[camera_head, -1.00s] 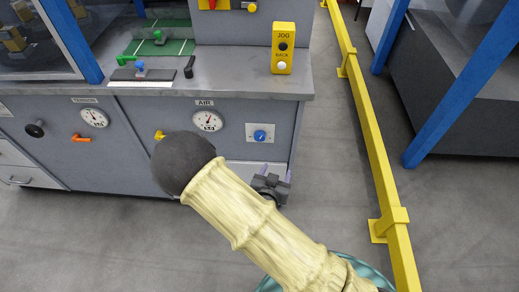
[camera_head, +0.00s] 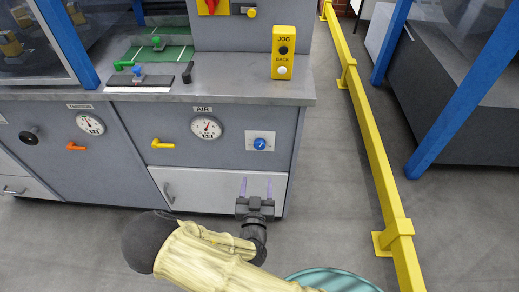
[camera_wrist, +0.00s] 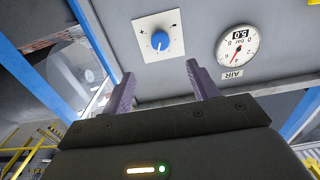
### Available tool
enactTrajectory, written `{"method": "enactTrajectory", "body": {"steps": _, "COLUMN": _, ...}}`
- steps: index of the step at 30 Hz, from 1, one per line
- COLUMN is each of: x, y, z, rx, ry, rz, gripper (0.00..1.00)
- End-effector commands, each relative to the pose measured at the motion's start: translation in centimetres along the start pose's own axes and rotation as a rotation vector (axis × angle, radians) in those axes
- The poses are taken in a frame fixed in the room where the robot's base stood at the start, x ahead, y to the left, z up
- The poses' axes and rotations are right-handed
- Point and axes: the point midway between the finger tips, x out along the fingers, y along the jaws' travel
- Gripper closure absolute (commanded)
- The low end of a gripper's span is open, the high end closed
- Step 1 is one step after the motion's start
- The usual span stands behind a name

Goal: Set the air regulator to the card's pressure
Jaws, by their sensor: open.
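The blue regulator knob (camera_head: 260,144) sits on a white square plate on the cabinet front. It also shows in the wrist view (camera_wrist: 159,42), with a plus and a minus mark and a white pointer mark. Left of it is the round AIR gauge (camera_head: 206,127), also in the wrist view (camera_wrist: 237,45), upside down with a red needle and a small black number box I cannot read surely. My gripper (camera_head: 256,181) is open and empty, below the knob and apart from it; its purple fingers (camera_wrist: 162,84) point toward the panel. I cannot identify the card.
A yellow handle (camera_head: 162,144) and an orange handle (camera_head: 76,146) stick out at left, by the tension gauge (camera_head: 90,123). A white drawer (camera_head: 205,190) is behind my gripper. The yellow jog box (camera_head: 283,52) stands on the counter. A yellow rail (camera_head: 370,140) runs along the right.

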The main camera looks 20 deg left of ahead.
Motion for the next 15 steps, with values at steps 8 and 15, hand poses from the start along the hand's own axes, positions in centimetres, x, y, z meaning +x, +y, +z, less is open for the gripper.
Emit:
{"method": "enactTrajectory", "body": {"steps": 8, "x": 5.0, "y": 0.0, "z": 0.1, "rx": 0.002, "ry": 0.002, "rz": 0.001, "gripper": 0.41}}
{"method": "enactTrajectory", "body": {"steps": 15, "x": 9.2, "y": 0.1, "z": 0.0, "rx": 0.000, "ry": 0.002, "rz": 0.001, "gripper": 0.41}}
